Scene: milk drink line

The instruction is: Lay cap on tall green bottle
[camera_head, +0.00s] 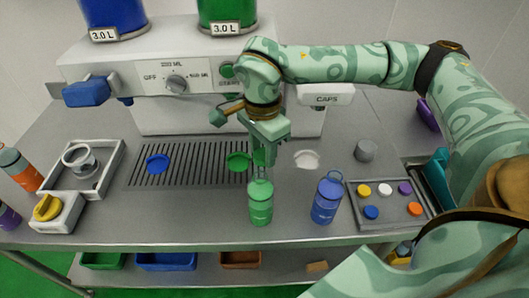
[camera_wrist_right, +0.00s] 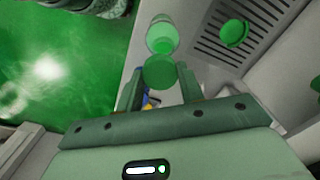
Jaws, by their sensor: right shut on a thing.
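The tall green bottle (camera_head: 260,203) stands upright on the steel counter, in front of the grated drip tray. It also shows in the right wrist view (camera_wrist_right: 162,36), just beyond my fingertips. My right gripper (camera_head: 262,155) is shut on a round green cap (camera_wrist_right: 159,71), pinched between its two fingers (camera_wrist_right: 159,82). In the head view the cap (camera_head: 259,158) is small and partly hidden by the fingers, just above the bottle's top. I cannot tell whether cap and bottle touch. My left gripper is not in view.
A blue bottle (camera_head: 327,198) stands close to the right of the green one. A tray of coloured caps (camera_head: 388,221) lies further right. The grated drip tray (camera_head: 200,172) holds a blue disc (camera_head: 158,162) and a green disc (camera_head: 237,161). A dispenser (camera_head: 170,104) stands behind.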

